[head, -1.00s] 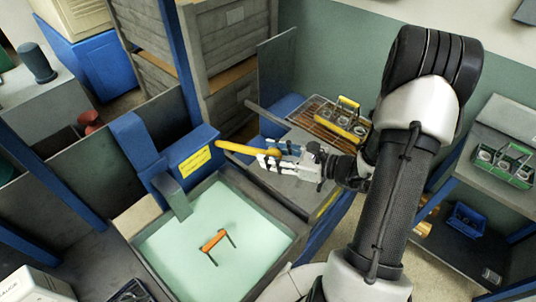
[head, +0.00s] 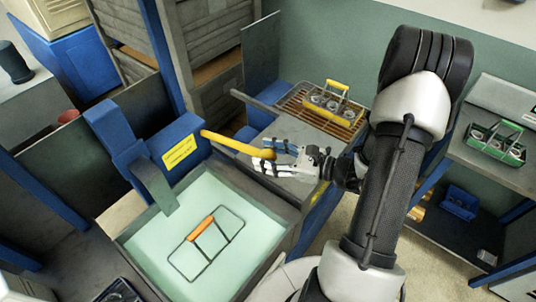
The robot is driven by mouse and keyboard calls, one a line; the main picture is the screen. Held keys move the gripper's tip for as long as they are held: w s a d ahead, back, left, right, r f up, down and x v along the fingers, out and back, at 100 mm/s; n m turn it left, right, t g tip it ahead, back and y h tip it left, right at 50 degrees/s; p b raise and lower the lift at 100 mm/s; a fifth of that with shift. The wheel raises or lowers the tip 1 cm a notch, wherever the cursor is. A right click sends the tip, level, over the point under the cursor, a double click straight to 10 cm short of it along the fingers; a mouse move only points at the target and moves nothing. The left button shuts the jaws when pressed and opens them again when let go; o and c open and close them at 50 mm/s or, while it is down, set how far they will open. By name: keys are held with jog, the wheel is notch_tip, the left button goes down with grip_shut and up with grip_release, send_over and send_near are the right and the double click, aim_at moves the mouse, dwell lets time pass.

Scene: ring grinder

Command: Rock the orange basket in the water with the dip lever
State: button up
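The orange basket (head: 202,228), with an orange grip and a thin dark wire frame, is in the pale green water of the tank (head: 265,238). Its rectangular rim shows at or near the water surface; the lower part is hidden by the cloudy water. The yellow dip lever (head: 230,143) runs from the blue housing beside the tank and slopes down to the right. My gripper (head: 269,156) is at the lever's free end, with a finger on each side, and appears shut on it.
A yellow-handled basket (head: 333,105) with rings stands on a brown grate (head: 296,95) behind my gripper. A green basket (head: 496,143) stands on the right shelf, and a blue basket (head: 460,203) is lower down. A grey ledge (head: 335,140) lies between tank and grate.

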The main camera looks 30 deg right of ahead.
jog(key=shift+o, duration=0.6)
jog(key=shift+a, duration=0.1)
jog(key=v, duration=1.2)
